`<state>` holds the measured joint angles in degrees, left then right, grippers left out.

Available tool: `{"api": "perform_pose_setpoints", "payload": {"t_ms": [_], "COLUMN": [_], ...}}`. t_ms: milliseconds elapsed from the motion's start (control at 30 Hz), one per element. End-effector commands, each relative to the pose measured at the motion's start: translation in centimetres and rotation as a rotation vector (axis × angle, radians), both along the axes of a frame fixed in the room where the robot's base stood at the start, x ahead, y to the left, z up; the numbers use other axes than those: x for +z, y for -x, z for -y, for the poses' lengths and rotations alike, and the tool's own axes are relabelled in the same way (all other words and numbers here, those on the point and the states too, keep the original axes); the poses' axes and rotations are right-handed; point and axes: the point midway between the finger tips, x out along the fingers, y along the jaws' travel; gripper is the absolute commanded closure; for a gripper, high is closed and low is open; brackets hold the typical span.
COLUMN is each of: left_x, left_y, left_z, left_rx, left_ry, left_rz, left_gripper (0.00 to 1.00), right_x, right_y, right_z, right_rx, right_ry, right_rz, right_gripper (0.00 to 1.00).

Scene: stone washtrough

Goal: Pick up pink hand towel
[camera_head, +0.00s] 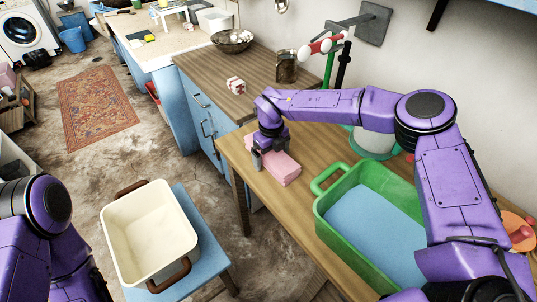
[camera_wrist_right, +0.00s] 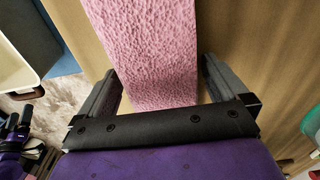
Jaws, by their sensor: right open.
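The pink hand towel (camera_head: 284,172) lies as a folded block on the wooden counter, left of the green basin. My right gripper (camera_head: 266,160) is over its far left end, pointing down. In the right wrist view the pink towel (camera_wrist_right: 155,45) fills the middle with its bumpy cloth. The open fingers of my right gripper (camera_wrist_right: 160,75) stand one on each side of it, with a small gap showing at the right finger. The lower edge of the towel is hidden behind the gripper body. Only part of my left arm shows at the left; its gripper is out of view.
A green basin (camera_head: 322,205) with a blue bottom stands on the counter, right of the towel. A small red and white block (camera_head: 236,86) and a metal cup (camera_head: 287,66) are behind. A cream tub (camera_head: 107,222) with brown handles sits on a blue stool (camera_head: 204,238).

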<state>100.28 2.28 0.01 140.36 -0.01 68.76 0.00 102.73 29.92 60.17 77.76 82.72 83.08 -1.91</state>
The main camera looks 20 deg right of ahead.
Motion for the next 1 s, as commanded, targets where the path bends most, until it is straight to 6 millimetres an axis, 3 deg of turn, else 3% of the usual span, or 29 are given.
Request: {"api": "perform_pose_setpoints", "payload": {"t_ms": [167, 300, 367, 667, 1000], "left_x": [0.0, -0.1, -0.1, -0.3, -1.8], "left_y": [0.0, 0.0, 0.0, 0.0, 0.0], "left_z": [0.0, 0.0, 0.0, 0.0, 0.0], "left_rx": [0.0, 0.0, 0.0, 0.0, 0.0], "left_ry": [0.0, 0.0, 0.0, 0.0, 0.0], "left_rz": [-0.001, -0.001, -0.001, -0.001, -0.001], "left_gripper": [0.04, 0.04, 0.04, 0.04, 0.04], "right_x": [-0.1, -0.1, -0.1, 0.7, 8.2], "right_y": [0.0, 0.0, 0.0, -0.1, -0.1], "right_z": [0.1, 0.1, 0.1, 0.0, 0.0], "right_rx": [-0.003, -0.002, -0.002, -0.001, -0.001], "right_ry": [0.0, 0.0, 0.0, -0.001, 0.0], "right_rz": [0.001, 0.0, 0.0, 0.003, 0.004], "right_gripper": [0.0, 0.46, 0.6, 0.6, 0.6]}}
